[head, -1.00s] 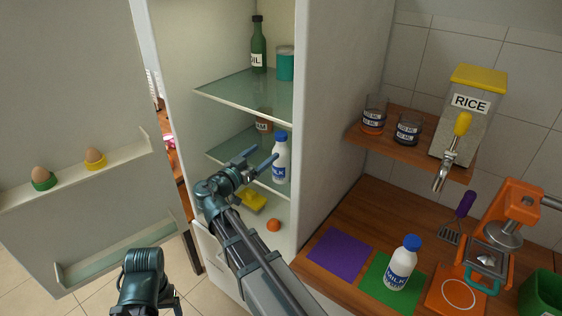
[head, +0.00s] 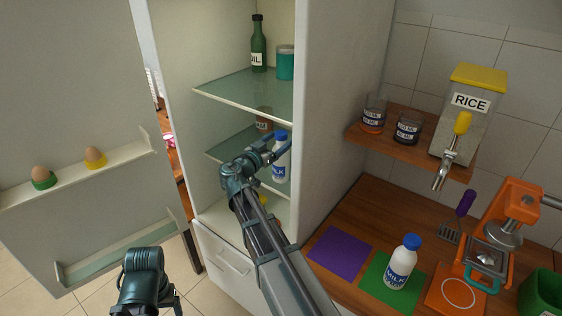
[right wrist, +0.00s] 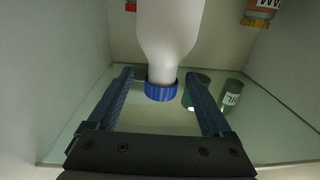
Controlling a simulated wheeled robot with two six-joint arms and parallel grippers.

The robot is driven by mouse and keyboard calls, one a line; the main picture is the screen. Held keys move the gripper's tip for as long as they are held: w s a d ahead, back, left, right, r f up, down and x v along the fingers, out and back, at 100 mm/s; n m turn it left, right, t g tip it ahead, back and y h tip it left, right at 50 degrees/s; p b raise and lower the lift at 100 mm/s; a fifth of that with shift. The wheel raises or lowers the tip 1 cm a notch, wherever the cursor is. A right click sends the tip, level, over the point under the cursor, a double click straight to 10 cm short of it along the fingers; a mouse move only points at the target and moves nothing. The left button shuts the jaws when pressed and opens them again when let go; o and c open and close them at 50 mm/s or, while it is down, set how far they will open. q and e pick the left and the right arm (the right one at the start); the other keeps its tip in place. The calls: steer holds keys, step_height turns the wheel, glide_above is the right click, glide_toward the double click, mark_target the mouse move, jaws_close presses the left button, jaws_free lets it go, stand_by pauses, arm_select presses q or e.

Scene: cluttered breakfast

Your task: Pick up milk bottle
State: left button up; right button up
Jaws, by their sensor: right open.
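A white milk bottle (head: 281,165) with a blue cap stands in the open fridge, partly hidden behind my right gripper (head: 273,146). The right gripper is open. In the right wrist view the picture is inverted: the bottle (right wrist: 169,30) hangs cap-down, and its blue cap (right wrist: 162,91) shows between the two open fingers (right wrist: 160,78). I cannot tell how deep the bottle sits between them. A second milk bottle (head: 402,262), labelled MILK, stands on the green mat (head: 375,272) on the counter. Part of my left arm shows at lower left; its fingers do not show.
Glass shelves (head: 243,92) sit above and beside the gripper, with a green oil bottle (head: 258,45), a teal can (head: 286,63) and a jam jar (head: 263,118). The fridge's right wall (head: 335,100) is close to the bottle. The fridge door (head: 70,110) stands open.

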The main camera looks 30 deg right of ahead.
steer(key=x, duration=0.5)
steer(key=shift+w+f, duration=0.1)
steer(key=shift+f, duration=0.05)
steer(key=shift+a, duration=0.1)
jaws_close()
stand_by(1.1)
